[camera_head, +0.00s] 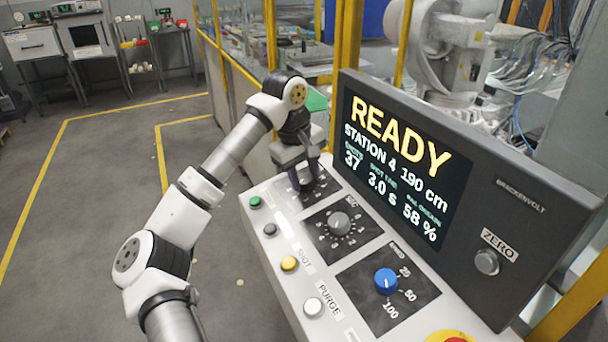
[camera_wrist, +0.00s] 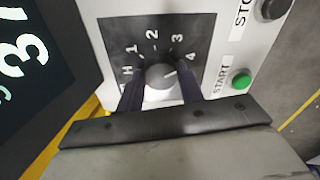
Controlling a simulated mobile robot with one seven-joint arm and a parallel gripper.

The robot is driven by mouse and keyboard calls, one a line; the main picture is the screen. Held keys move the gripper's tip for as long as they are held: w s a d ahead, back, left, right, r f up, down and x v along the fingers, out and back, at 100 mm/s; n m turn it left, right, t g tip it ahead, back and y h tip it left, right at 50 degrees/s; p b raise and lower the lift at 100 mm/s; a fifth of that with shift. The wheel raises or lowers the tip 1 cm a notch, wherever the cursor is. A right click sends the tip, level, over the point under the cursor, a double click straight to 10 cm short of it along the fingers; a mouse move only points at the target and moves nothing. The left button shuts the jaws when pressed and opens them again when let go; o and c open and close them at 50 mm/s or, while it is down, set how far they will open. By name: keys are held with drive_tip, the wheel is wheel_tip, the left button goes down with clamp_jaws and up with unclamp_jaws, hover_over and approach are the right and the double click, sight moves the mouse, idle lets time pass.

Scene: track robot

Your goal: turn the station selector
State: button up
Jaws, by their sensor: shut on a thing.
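The station selector (camera_wrist: 159,74) is a round grey knob on a dark plate marked H, 1, 2, 3, 4 in the wrist view. Its pale pointer line aims up and right, toward the 4. My gripper (camera_wrist: 161,86) is shut on the knob, one dark finger on each side of it. In the head view my gripper (camera_head: 305,178) reaches down onto the far-left dial plate (camera_head: 322,188) of the console and hides the knob. The screen (camera_head: 395,155) reads READY, STATION 4, 190 cm, 37, 3.0 S and 58 %.
The console also bears a grey dial (camera_head: 339,223), a blue dial (camera_head: 386,281) and several push buttons, including a green START button (camera_wrist: 241,79) close to the selector. A ZERO knob (camera_head: 487,262) sits beside the screen. Yellow posts and railing stand behind; open floor lies left.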

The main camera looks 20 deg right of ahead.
drive_tip(key=n+b, duration=0.1)
drive_tip(key=n, duration=0.2)
drive_tip(key=shift+w+n, duration=0.1)
drive_tip(key=shift+n, duration=0.2)
drive_tip(key=n+b, duration=0.1)
drive_tip(key=n, duration=0.2)
drive_tip(key=shift+n+g, duration=0.3)
drive_tip(key=n+b, duration=0.1)
drive_tip(key=n, duration=0.2)
drive_tip(key=shift+n, duration=0.3)
drive_tip(key=n, duration=0.4)
drive_tip(key=shift+a+n+h+b, duration=0.1)
drive_tip(key=shift+n+h+b, duration=0.2)
drive_tip(key=shift+b, duration=0.05)
drive_tip(key=n, duration=0.4)
drive_tip(key=shift+w+b, duration=0.1)
drive_tip(key=shift+b, duration=0.25)
drive_tip(key=n, duration=0.4)
drive_tip(key=shift+f+h+b, duration=0.1)
drive_tip(key=shift+h+b, duration=0.2)
drive_tip(key=n, duration=0.4)
drive_tip(key=shift+a+b, duration=0.1)
drive_tip(key=shift+b, duration=0.3)
drive_tip(key=shift+n+b, duration=0.3)
drive_tip(key=shift+n, duration=1.4)
